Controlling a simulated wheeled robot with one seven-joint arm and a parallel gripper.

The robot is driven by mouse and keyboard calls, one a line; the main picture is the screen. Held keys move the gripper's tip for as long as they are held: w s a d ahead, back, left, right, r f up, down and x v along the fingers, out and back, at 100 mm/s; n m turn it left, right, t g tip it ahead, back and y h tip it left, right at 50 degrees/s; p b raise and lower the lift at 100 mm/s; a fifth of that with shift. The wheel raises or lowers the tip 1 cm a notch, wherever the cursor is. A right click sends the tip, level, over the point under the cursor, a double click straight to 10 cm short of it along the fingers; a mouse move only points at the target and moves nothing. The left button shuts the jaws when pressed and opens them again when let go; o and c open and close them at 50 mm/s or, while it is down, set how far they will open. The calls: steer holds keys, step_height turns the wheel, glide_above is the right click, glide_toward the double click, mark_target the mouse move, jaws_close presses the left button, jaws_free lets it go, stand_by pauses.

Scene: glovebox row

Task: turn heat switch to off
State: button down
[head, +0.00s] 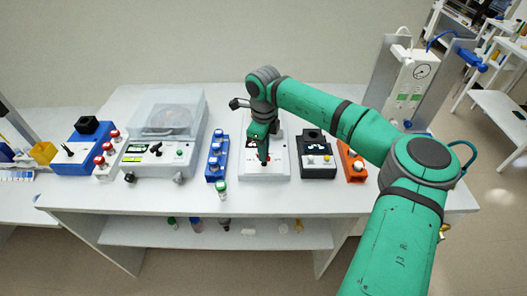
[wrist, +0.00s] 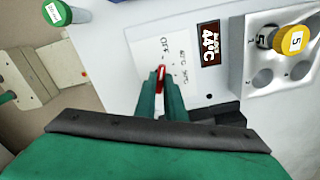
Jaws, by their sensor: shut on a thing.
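The heat switch (wrist: 160,76) is a small red knob on the white heater panel (wrist: 125,82), seen in the wrist view. The fingertips of my gripper (wrist: 162,92) are closed around it, one green finger on each side. An "OFF" mark and temperature marks are printed on the panel just beyond the knob; which mark it points at I cannot tell clearly. In the head view my gripper (head: 264,158) points down onto the white heater (head: 280,172), and the knob is hidden.
A blue rack (head: 217,158) stands left of the heater, with a green-capped vial (head: 221,190) in front. A black device (head: 317,158) and an orange rack (head: 352,163) stand close on the right. The bench front edge is near.

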steer(key=c, duration=1.8)
jaws_free()
steer(key=shift+c, duration=0.2)
steer(key=shift+r, duration=0.1)
step_height(320, 180, up, 11)
